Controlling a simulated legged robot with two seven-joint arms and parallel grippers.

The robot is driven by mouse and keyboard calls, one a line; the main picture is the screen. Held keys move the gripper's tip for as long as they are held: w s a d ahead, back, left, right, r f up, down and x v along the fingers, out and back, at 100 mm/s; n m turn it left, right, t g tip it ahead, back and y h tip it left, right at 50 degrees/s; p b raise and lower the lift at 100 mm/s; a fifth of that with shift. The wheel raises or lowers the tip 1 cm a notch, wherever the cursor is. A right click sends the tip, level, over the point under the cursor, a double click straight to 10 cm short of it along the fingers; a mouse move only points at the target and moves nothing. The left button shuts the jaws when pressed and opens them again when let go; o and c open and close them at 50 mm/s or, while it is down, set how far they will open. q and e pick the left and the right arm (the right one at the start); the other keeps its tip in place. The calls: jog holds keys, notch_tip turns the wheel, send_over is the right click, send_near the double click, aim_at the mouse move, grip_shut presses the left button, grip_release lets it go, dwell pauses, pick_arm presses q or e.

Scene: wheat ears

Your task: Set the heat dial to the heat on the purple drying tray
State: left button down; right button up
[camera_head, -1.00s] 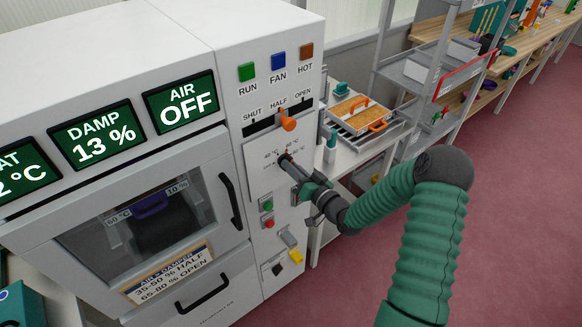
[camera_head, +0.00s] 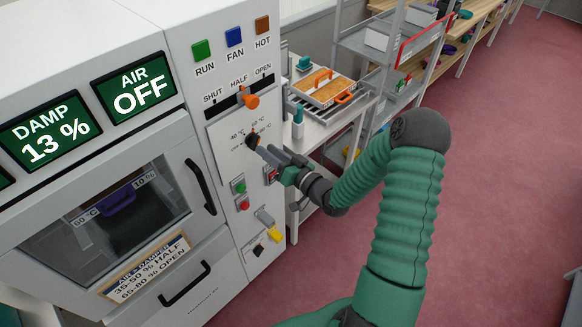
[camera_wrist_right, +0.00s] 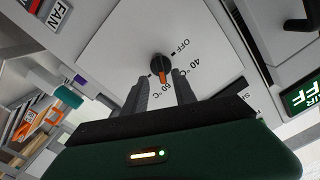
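The heat dial (camera_head: 252,140) is a black knob on the white cabinet panel. In the right wrist view the dial (camera_wrist_right: 160,65) has an orange pointer, directed down between the fingers towards the 60 °C mark. OFF and 40 °C marks lie to its right. My right gripper (camera_head: 264,150) is at the dial; in the wrist view its fingers (camera_wrist_right: 161,84) are apart, with their tips just short of the knob or beside it. The purple drying tray (camera_head: 118,203) is behind the oven window, with tags reading 60 °C and 10 %. My left gripper is not in view.
Above the dial is an orange damper lever (camera_head: 249,100) near HALF, under RUN, FAN and HOT buttons. Green and red buttons (camera_head: 241,195) and a yellow-tipped lever (camera_head: 270,228) are below. Displays read DAMP 13 % and AIR OFF (camera_head: 136,93). A side table (camera_head: 335,125) stands right; open floor lies beyond.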

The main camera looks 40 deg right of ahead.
jog(key=s+d+b, duration=0.1)
jog(key=s+b, duration=0.1)
jog(key=s, duration=1)
jog(key=shift+s+d, duration=0.15)
jog(key=shift+s, duration=0.25)
jog(key=w+a+f+n+g+h, duration=0.2)
jog(key=w+a+f+n+g, duration=0.15)
jog(key=a+f+g, duration=0.45)
jog(key=s+a+r+n+g, duration=0.1)
jog(key=s+a+g, duration=0.6)
jog(key=s+a, duration=0.3)
jog(key=shift+s+a+n, duration=0.3)
jog(key=shift+a+n, duration=0.05)
jog(key=shift+a, duration=0.15)
